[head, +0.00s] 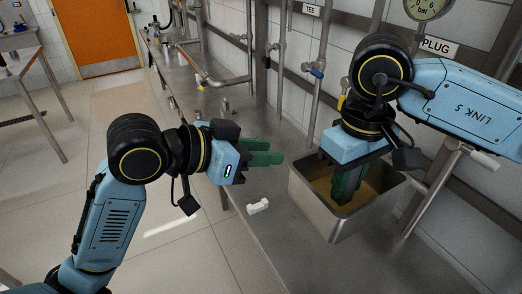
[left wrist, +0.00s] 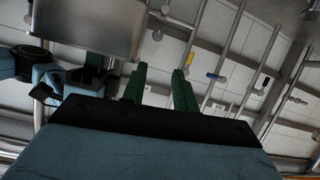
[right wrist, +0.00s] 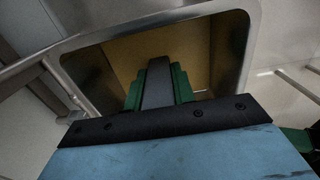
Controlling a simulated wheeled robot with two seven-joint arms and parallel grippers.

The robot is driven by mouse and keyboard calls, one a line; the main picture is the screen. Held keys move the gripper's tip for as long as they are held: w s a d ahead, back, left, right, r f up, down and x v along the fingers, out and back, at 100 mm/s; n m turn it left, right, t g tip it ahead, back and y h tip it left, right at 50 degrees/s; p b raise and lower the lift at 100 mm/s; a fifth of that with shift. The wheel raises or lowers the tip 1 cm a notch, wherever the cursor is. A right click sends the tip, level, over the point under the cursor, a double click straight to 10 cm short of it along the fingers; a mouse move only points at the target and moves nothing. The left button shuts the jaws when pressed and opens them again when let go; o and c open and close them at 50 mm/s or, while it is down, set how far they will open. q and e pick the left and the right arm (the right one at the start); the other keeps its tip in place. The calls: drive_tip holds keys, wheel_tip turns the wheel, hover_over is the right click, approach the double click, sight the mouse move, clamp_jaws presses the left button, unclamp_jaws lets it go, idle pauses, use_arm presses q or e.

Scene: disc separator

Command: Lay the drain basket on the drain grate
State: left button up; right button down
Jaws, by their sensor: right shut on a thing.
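My right gripper (head: 345,188) points down into an open metal basin (head: 328,221) with a brownish inside. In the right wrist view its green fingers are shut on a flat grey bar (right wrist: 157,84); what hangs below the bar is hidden. I cannot tell whether the bar belongs to the drain basket. My left gripper (head: 274,152) is open and empty, over the steel bench left of the basin. Its fingers stand apart in the left wrist view (left wrist: 160,76). I cannot make out the drain grate in any view.
The basin stands on a long steel bench (head: 275,222). A small white piece (head: 258,206) lies on the bench left of it. Pipes and valves (head: 318,70) run along the tiled wall behind. Open floor (head: 150,215) lies to the left.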

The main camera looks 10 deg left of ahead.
sight(310, 155)
use_arm(q)
drive_tip(key=s+r+m, duration=0.1)
drive_tip(key=s+r, duration=0.2)
drive_tip(key=s, duration=0.1)
drive_tip(key=shift+m+g, duration=0.3)
drive_tip(key=x, duration=1.2)
drive_tip(key=shift+w+d+r, duration=0.15)
drive_tip(key=shift+d, duration=0.4)
use_arm(e)
drive_tip(key=shift+a, duration=0.1)
use_arm(q)
drive_tip(key=shift+d+h, duration=0.1)
drive_tip(key=shift+h, duration=0.2)
clamp_jaws()
use_arm(e)
drive_tip(key=shift+s+a+r, duration=0.1)
drive_tip(key=shift+a, duration=0.05)
drive_tip(key=c, duration=1.2)
unclamp_jaws()
drive_tip(key=shift+c, duration=0.2)
drive_tip(key=shift+o, duration=0.8)
drive_tip(key=shift+d, duration=0.2)
